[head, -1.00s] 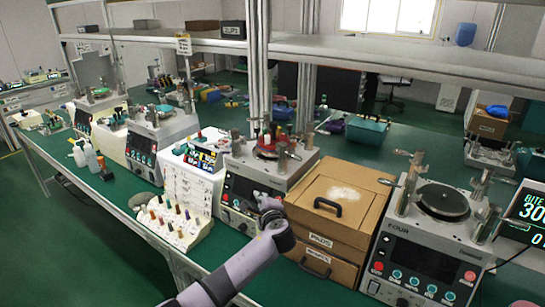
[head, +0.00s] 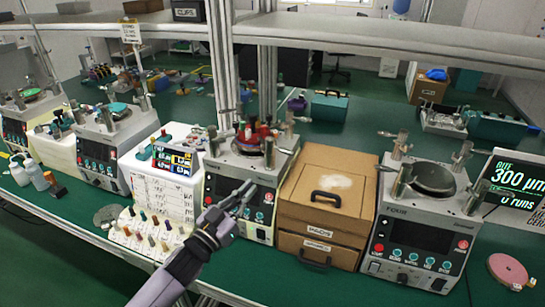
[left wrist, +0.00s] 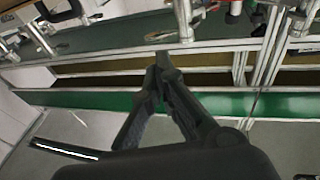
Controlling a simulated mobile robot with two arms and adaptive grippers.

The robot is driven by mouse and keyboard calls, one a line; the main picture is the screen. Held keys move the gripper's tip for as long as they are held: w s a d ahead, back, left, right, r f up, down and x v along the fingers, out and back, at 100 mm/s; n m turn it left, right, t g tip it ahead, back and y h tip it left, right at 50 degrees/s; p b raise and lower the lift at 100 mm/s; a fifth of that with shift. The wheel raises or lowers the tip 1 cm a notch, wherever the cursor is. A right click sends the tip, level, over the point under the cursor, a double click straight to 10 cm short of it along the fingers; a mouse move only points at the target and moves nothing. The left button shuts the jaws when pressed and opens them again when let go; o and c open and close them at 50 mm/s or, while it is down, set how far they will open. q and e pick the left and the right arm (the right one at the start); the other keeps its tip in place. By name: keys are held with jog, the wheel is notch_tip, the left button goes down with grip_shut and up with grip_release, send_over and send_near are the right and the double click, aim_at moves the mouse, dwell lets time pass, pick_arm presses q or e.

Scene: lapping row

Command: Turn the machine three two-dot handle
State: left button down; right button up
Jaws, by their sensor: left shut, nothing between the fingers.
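The lapping machine beside the one marked FOUR, which I take for machine three (head: 262,205), stands mid-bench with a dark screen and a red button on its front. Metal posts with levers (head: 289,127) and red and green pieces (head: 257,133) are on its top. I cannot make out dots on any handle. My left gripper (head: 247,188) is shut and empty, in front of this machine's panel and partly covering it. I cannot tell whether it touches. In the left wrist view the closed fingers (left wrist: 161,62) point toward shelf posts and rails. My right gripper is not in view.
A wooden drawer box (head: 328,200) stands close on the right, then machine FOUR (head: 425,220) and a display (head: 512,190). A white box (head: 165,190) and a rack of coloured pegs (head: 150,238) stand left. A shelf post (head: 222,70) rises behind.

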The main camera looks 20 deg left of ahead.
pick_arm(q)
jog(key=p, duration=0.4)
send_near(276, 148)
jog(key=w+d+r, duration=0.1)
jog(key=w+d, duration=0.3)
jog(key=w, duration=0.1)
jog(key=shift+w+d, duration=0.1)
jog(key=shift+w, duration=0.25)
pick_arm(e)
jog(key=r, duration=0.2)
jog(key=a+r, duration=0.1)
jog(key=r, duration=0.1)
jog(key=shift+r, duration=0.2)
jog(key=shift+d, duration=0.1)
pick_arm(q)
jog(key=shift+w+d+b, duration=0.3)
jog(key=shift+w+d, duration=0.3)
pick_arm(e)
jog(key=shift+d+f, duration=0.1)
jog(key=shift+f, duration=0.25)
pick_arm(q)
jog(key=shift+f, duration=0.1)
